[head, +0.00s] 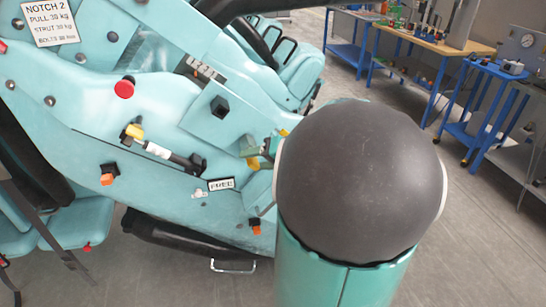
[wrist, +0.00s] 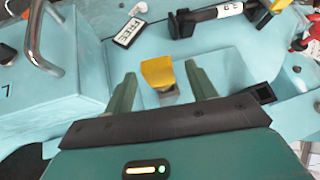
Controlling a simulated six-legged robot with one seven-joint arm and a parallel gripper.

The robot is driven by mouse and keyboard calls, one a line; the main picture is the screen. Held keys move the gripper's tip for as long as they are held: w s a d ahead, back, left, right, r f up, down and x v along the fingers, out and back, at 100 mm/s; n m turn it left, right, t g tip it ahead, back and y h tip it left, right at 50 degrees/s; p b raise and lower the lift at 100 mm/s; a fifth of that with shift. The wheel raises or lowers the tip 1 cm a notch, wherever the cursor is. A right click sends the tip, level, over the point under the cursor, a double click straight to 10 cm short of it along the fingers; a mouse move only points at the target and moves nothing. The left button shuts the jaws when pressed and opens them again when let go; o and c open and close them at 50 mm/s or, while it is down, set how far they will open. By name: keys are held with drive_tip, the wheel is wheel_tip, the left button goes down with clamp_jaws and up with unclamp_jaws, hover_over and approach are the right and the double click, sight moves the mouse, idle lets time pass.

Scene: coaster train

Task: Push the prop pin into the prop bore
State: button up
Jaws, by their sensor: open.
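A yellow tab on a grey base (wrist: 158,73), which looks like the prop pin's head, stands between the two green fingers of my gripper (wrist: 160,70) in the wrist view. The fingers are apart, with a gap on each side of the tab. In the head view a yellow piece (head: 251,163) shows just left of my arm; I cannot tell if it is the same piece. My gripper is mostly hidden there behind my arm. The prop bore cannot be made out. A dark strut (head: 170,155) with a yellow end lies along the teal side panel.
A FREE label (wrist: 129,32) and a bent metal handle (wrist: 38,40) are near my gripper. The teal coaster car (head: 70,100) has a red knob (head: 124,88) and orange-tipped black fittings. Blue workbenches (head: 430,45) stand behind; the floor between is clear.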

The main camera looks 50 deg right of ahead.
drive_tip(key=shift+x, duration=0.75)
drive_tip(key=c, duration=1.2)
drive_tip(key=shift+s+a, duration=0.65)
drive_tip(key=shift+s, duration=0.35)
drive_tip(key=shift+s+a, duration=0.7)
drive_tip(key=shift+s, duration=0.25)
drive_tip(key=shift+s+a, duration=0.65)
drive_tip(key=shift+s, duration=0.35)
drive_tip(key=s+a, duration=0.1)
drive_tip(key=s, duration=0.1)
drive_tip(key=s+a, duration=0.2)
drive_tip(key=s, duration=0.1)
drive_tip(key=shift+a, duration=0.2)
